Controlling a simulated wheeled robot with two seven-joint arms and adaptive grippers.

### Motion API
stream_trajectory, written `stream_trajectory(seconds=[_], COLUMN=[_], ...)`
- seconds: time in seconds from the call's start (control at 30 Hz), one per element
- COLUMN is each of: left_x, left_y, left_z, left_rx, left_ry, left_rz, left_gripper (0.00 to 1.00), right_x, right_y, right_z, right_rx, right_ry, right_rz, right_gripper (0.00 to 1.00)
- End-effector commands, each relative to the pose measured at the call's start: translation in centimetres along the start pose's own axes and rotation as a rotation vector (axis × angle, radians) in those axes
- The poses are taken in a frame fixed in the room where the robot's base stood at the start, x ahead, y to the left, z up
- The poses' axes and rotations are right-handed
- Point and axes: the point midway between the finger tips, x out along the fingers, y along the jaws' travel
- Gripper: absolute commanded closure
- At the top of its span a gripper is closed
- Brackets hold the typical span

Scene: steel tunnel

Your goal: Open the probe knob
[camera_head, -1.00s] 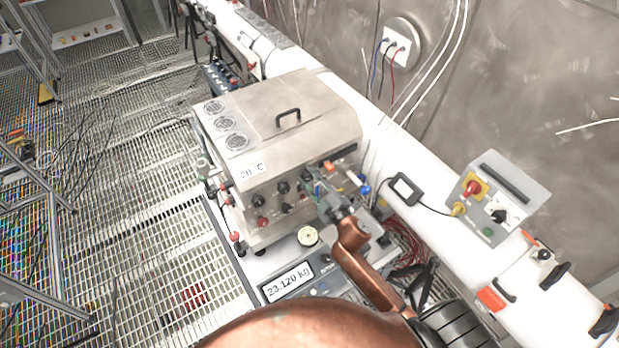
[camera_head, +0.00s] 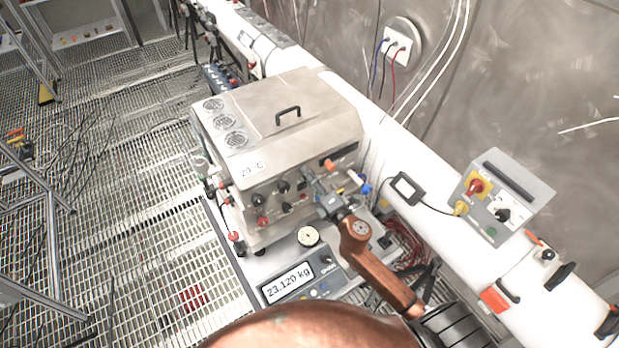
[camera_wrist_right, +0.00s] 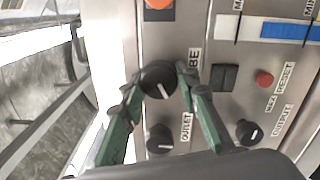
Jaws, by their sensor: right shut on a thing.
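The probe knob (camera_wrist_right: 158,79) is a round black knob with a white pointer line on the steel panel. In the right wrist view its label is partly hidden and reads only "BE". My right gripper (camera_wrist_right: 155,84) has its green fingers on either side of the knob and is shut on it. The pointer line slants toward the lower right of that view. In the head view my right gripper (camera_head: 315,184) is at the front panel of the steel box (camera_head: 285,115), and the knob cannot be made out there. My left gripper is not in view.
The outlet knob (camera_wrist_right: 160,138) is close below the probe knob, near the fingers. Another black knob (camera_wrist_right: 248,132) and a red button (camera_wrist_right: 264,79) are to the right. A scale display (camera_head: 290,283) and a round gauge (camera_head: 308,236) are below the box.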

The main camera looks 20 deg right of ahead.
Motion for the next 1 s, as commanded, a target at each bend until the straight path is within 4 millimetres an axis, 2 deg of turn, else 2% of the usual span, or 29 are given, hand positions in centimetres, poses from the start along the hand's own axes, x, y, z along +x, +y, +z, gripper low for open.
stream_trajectory(seconds=[0.6,1.0], left_x=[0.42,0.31], left_y=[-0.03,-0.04], left_z=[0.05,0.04], left_rx=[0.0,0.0], left_ry=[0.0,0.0], left_rz=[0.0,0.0], left_gripper=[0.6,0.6], right_x=[-0.02,-0.04], right_y=[-0.28,-0.42], right_z=[0.04,0.07], right_rx=[-0.565,-0.784], right_ry=[0.001,0.002], right_rz=[-0.001,-0.002], right_gripper=[0.95,0.95])
